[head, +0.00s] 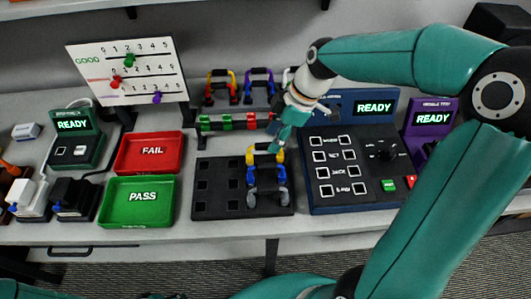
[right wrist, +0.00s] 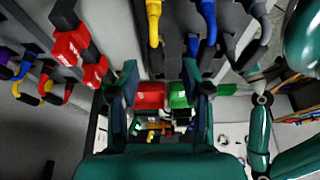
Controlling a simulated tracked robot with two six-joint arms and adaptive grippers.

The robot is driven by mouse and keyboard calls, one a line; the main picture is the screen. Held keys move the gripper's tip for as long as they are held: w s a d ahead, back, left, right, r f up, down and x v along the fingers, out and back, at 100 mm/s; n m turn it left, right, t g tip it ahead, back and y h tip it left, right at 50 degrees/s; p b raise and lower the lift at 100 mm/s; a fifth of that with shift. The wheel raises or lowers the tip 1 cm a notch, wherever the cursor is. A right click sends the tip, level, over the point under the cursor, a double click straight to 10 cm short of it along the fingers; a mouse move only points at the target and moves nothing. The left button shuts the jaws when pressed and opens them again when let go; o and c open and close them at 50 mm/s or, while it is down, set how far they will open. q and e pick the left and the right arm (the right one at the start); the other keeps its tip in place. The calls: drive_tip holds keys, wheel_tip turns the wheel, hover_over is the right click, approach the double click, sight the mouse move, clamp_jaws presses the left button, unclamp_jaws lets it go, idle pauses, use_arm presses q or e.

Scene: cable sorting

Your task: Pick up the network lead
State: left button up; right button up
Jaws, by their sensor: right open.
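The dark slotted mat (head: 205,200) holds a yellow lead (head: 252,155), a blue lead (head: 281,174) and a grey lead (head: 268,190) at its right side. I cannot tell from a label which is the network lead. My right gripper (head: 273,146) is open and empty, low at the mat's back right by the yellow lead. In the right wrist view the yellow lead (right wrist: 153,25), blue lead (right wrist: 208,15) and grey lead (right wrist: 255,42) show at the top, outside the open fingers (right wrist: 160,78). My left gripper does not show clearly.
A rack behind holds more coloured leads (head: 257,82). A red and green block strip (head: 238,122) lies behind the mat. The red FAIL tray (head: 150,167) and green PASS tray (head: 112,215) stand left. A blue tester panel (head: 330,205) stands right of the mat.

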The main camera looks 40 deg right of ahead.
sight(266, 144)
drive_tip(key=x, duration=0.3)
drive_tip(key=p+x, duration=0.1)
drive_tip(key=x, duration=0.1)
drive_tip(key=shift+w+a, duration=0.1)
drive_tip(key=shift+w, duration=0.2)
drive_tip(key=shift+r, duration=0.1)
clamp_jaws()
